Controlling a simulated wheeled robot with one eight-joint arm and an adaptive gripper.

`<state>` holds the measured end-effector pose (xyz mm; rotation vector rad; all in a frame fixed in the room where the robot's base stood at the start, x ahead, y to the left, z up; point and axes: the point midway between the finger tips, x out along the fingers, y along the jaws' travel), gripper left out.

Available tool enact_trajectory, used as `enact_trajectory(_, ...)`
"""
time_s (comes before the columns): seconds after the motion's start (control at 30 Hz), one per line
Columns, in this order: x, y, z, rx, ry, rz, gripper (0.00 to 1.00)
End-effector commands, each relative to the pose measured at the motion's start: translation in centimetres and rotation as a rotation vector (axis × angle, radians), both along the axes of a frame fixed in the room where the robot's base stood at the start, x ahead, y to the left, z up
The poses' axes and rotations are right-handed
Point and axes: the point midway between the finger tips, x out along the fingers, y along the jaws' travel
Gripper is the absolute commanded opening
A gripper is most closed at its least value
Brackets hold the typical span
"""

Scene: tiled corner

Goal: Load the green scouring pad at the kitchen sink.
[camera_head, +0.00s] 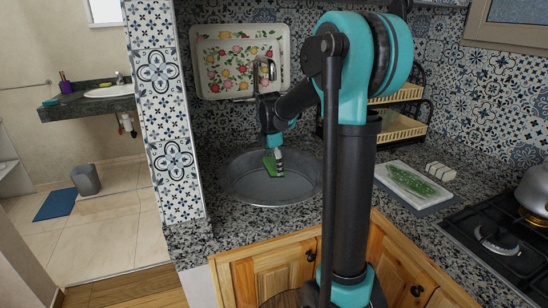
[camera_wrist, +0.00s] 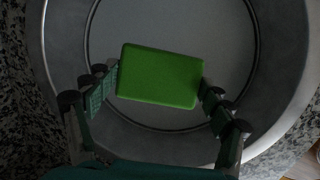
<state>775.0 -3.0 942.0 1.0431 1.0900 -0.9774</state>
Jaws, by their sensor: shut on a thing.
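The green scouring pad (camera_wrist: 160,76) is a bright green rectangular block between the two fingers of my gripper (camera_wrist: 160,88) in the wrist view. The fingers are shut on its left and right ends. In the head view the pad (camera_head: 269,164) shows as a small green patch at my gripper (camera_head: 274,163), over the round metal sink (camera_head: 245,190). In the wrist view the sink's rim (camera_wrist: 60,50) circles behind the pad. I cannot tell whether the pad touches the sink bottom.
A flowered tray (camera_head: 205,60) leans on the tiled wall behind the sink. On the right are a two-tier rack (camera_head: 400,128), a white board with green herbs (camera_head: 408,181), a pale sliced block (camera_head: 440,171) and a gas stove (camera_head: 495,240) with a kettle (camera_head: 535,190).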

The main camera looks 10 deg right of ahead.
Motion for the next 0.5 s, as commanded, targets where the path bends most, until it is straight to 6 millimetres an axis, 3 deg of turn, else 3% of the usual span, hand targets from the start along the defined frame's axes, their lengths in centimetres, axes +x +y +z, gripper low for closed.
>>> enact_trajectory(0.5, 0.0, 0.0, -4.7, 0.0, 0.0, 0.0, 0.58)
